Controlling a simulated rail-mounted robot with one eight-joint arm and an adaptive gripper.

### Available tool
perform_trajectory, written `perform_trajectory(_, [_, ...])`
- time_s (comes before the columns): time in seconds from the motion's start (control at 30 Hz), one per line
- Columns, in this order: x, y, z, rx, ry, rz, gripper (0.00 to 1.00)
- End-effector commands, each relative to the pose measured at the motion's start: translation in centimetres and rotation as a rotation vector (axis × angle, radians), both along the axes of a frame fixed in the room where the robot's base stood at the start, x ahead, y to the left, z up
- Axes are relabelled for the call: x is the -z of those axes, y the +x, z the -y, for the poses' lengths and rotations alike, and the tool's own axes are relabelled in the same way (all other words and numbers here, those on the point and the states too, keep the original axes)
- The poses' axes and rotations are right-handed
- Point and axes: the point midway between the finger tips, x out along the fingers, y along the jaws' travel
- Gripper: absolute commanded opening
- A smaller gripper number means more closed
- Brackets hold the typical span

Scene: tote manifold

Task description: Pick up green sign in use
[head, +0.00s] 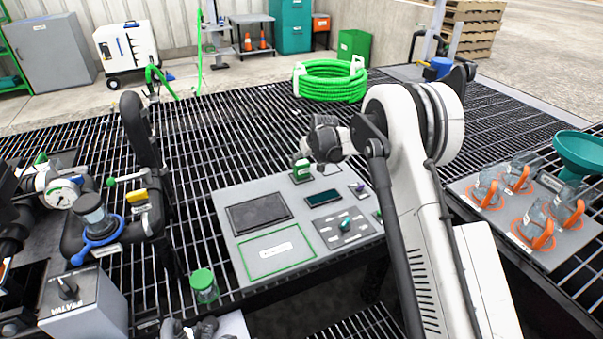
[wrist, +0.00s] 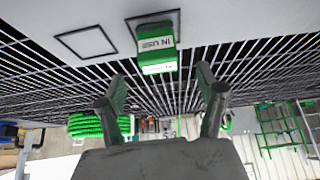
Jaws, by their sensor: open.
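The green sign (wrist: 155,46), lettered "IN USE", stands on a small dark-edged square on the grey panel. It appears upside down in the wrist view, just beyond and between my open fingers. In the head view the green sign (head: 301,171) stands at the far edge of the panel (head: 228,207), just left of my gripper (head: 322,158). My gripper's two fingers are spread apart and empty in the wrist view (wrist: 162,82). The sign looks clear of both fingers. In the head view the fingertips are hard to make out.
The panel also bears a dark pad (head: 259,213), a green-outlined rectangle (head: 276,252) and a small screen (head: 324,198). A green-lidded jar (head: 204,286) stands left of it. Black pipework with a gauge (head: 62,193) is further left. A coiled green hose (head: 330,82) lies behind on the grating.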

Motion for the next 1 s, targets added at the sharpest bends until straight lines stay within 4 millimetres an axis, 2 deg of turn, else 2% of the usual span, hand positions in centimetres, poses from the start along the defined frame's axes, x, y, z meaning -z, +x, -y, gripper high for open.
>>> perform_trajectory(0.1, [1.3, 0.7, -0.4, 0.0, 0.0, 0.0, 0.7])
perform_trajectory(0.43, [2.8, 1.5, -0.8, 0.0, 0.0, 0.0, 0.7])
perform_trajectory(0.73, [6.2, 3.3, -1.6, -0.001, 0.0, 0.0, 0.7])
perform_trajectory(1.0, [6.4, 3.5, -1.7, 0.0, 0.0, 0.0, 0.7])
